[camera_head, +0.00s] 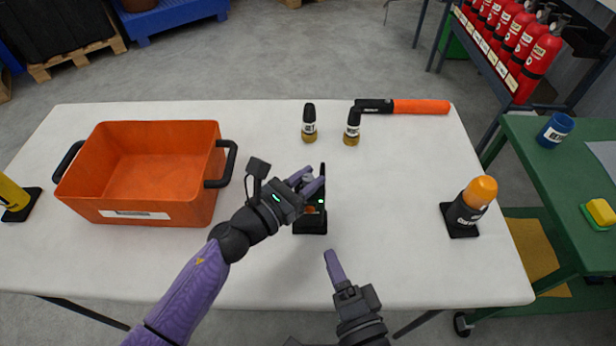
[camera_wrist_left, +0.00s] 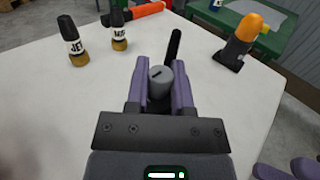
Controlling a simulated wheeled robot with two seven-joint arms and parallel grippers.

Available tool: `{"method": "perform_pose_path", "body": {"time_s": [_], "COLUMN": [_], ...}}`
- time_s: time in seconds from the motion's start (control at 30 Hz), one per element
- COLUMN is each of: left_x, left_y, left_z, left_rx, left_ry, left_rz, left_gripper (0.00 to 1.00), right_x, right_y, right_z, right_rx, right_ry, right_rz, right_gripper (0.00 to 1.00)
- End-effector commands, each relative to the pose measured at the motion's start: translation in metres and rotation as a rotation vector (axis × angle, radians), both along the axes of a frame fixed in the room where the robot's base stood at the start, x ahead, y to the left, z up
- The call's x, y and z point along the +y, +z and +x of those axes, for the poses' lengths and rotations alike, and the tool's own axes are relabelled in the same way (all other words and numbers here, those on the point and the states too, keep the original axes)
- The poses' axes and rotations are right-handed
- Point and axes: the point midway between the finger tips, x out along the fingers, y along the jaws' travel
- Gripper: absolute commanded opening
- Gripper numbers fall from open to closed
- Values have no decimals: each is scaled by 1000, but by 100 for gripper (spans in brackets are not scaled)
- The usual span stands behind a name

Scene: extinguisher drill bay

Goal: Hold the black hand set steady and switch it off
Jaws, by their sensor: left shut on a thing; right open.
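The black hand set (camera_head: 316,221) stands upright on the white table in front of me, with a thin black aerial and a small green light on its face. My left gripper (camera_head: 311,184) is shut on its upper part from the left and partly hides it. In the left wrist view, a grey knob (camera_wrist_left: 160,82) shows between the jaws (camera_wrist_left: 158,88), with the black aerial (camera_wrist_left: 173,47) just beyond. My right gripper (camera_head: 335,262) is open and empty, below and a little right of the hand set, apart from it. Its purple fingers also show at the wrist view's lower right corner.
An orange crate (camera_head: 150,212) with black handles stands on the left of the table. Two small black-and-amber nozzles (camera_head: 309,123) and an orange-and-black baton (camera_head: 420,107) lie or stand behind. An orange-topped beacon (camera_head: 468,212) stands at right. Table between hand set and beacon is clear.

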Motion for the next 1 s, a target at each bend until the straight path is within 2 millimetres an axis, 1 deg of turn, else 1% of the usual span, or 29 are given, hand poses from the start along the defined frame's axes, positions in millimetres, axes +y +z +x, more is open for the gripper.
{"method": "perform_pose_path", "body": {"time_s": [0.93, 0.97, 1.0], "left_x": [0, 0, 0], "left_y": [0, 0, 0], "left_z": [0, 0, 0], "left_rx": [0, 0, 0], "left_ry": [1, 0, 0], "left_rz": [0, 0, 0], "left_gripper": [0, 0, 0], "right_x": [0, 0, 0], "right_y": [0, 0, 0], "right_z": [0, 0, 0], "right_rx": [0, 0, 0], "right_ry": [0, 0, 0], "right_rz": [0, 0, 0], "right_gripper": [59, 57, 48]}}
